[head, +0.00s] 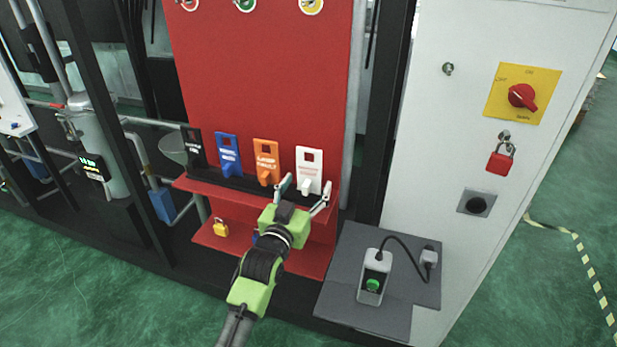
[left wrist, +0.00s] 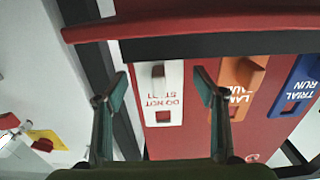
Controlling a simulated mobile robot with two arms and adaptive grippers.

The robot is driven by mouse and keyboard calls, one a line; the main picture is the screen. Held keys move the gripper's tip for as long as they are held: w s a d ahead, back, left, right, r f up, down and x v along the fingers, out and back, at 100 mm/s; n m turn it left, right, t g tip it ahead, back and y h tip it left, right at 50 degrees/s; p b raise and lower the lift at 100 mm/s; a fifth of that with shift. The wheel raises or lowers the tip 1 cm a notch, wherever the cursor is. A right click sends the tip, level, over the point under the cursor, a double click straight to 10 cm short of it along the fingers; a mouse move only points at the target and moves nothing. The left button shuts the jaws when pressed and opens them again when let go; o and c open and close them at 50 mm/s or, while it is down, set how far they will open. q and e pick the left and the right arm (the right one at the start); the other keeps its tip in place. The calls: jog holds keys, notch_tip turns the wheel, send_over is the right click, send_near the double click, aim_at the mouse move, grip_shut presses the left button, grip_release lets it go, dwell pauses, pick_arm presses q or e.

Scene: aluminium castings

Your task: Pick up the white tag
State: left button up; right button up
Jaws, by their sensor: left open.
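The white tag (head: 310,158) stands upright at the right end of a row of tags on the red board's shelf. It has a dark red square window and a protruding grip near its lower end. My left gripper (head: 306,190) is open in front of it, with one finger to each side. In the left wrist view the white tag (left wrist: 160,122) appears upside down, with red lettering, between the open fingers of my left gripper (left wrist: 160,86). I cannot tell whether the fingers touch it. My right gripper is not in view.
An orange tag (head: 266,152), a blue tag (head: 228,150) and a black tag (head: 194,146) stand left of the white one. A yellow padlock (head: 221,228) is on the lower shelf. A grey side shelf (head: 335,285) with a green-button box (head: 373,280) juts out at right.

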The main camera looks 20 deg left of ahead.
pick_arm(q)
jog(key=c, duration=1.2)
jog(key=shift+r, duration=0.1)
